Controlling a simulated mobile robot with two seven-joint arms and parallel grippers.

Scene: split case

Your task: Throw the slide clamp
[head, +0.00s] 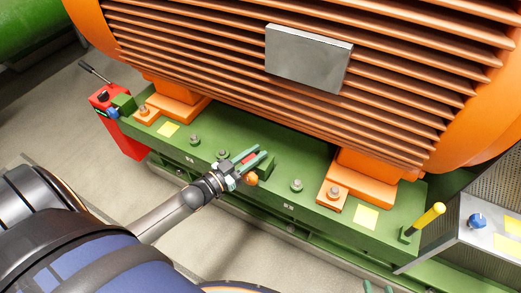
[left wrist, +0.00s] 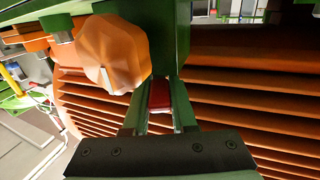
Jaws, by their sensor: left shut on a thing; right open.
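My left gripper (head: 254,158) is over the green base, shut on a small red piece (head: 248,158). The red piece also shows between the fingers in the left wrist view (left wrist: 160,97). I take it for part of the slide clamp, but the fingers hide most of it. A green block (head: 268,164) stands right at the fingertips, and an orange faceted knob (head: 251,180) sits beside them. The knob is large in the left wrist view (left wrist: 110,52). My right gripper (head: 377,288) shows only as two separated greenish fingertips at the bottom edge, open and apart from everything.
A large orange finned motor (head: 200,45) stands on the green base (head: 300,160), close behind the left gripper. Bolts rise from the base. A yellow-handled lever (head: 430,216) and a blue knob (head: 477,220) are at right; a red box (head: 125,135) is at left.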

